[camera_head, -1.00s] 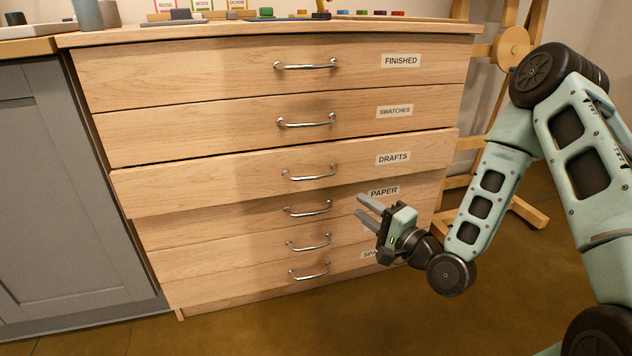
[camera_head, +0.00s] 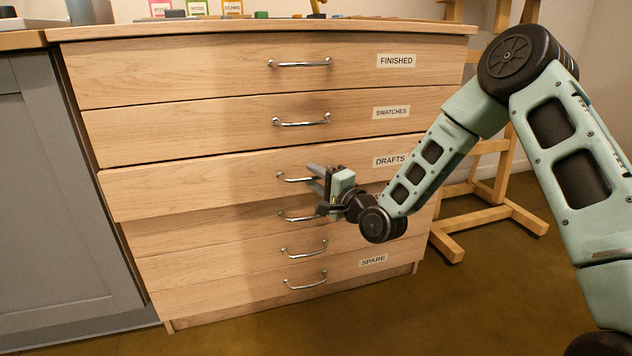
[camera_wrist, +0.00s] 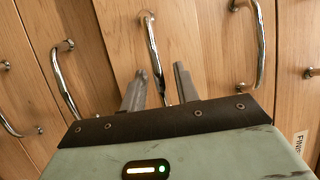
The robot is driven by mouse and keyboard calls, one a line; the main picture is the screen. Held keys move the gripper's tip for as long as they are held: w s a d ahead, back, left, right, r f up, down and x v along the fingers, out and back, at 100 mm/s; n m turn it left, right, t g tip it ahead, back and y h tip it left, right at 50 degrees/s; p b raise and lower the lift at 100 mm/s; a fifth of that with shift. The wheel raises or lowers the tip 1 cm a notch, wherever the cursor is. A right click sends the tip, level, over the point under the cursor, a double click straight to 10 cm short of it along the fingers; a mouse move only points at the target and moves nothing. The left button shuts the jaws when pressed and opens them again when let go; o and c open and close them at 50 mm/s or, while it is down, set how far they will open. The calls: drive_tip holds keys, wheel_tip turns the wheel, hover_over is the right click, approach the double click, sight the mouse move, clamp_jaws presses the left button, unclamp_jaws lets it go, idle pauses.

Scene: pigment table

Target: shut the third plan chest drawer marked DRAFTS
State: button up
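The wooden DRAFTS drawer (camera_head: 190,182) is the third from the top and stands out a little past the drawers around it. Its label (camera_head: 389,161) shows beside my arm. My gripper (camera_head: 316,178) is in front of this drawer at the right end of its metal handle (camera_head: 292,179). In the wrist view my gripper (camera_wrist: 160,88) is open, with one finger on each side of the DRAFTS handle (camera_wrist: 152,45). I cannot tell whether the fingers touch the handle. The handle's right end is hidden by my gripper in the head view.
The FINISHED drawer (camera_head: 180,72) and SWATCHES drawer (camera_head: 180,125) above look flush. Lower drawers, including SPARE (camera_head: 220,294), sit further back. A grey cabinet (camera_head: 50,200) stands left, a wooden easel (camera_head: 490,215) right. Open floor (camera_head: 460,310) lies in front.

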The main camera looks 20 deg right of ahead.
clamp_jaws()
drive_tip(key=shift+w+r+p, duration=0.1)
drive_tip(key=shift+w+p, duration=0.4)
drive_tip(key=shift+w, duration=0.8)
unclamp_jaws()
drive_tip(key=p+v, duration=0.5)
drive_tip(key=v, duration=1.2)
drive_tip(key=shift+s, duration=0.2)
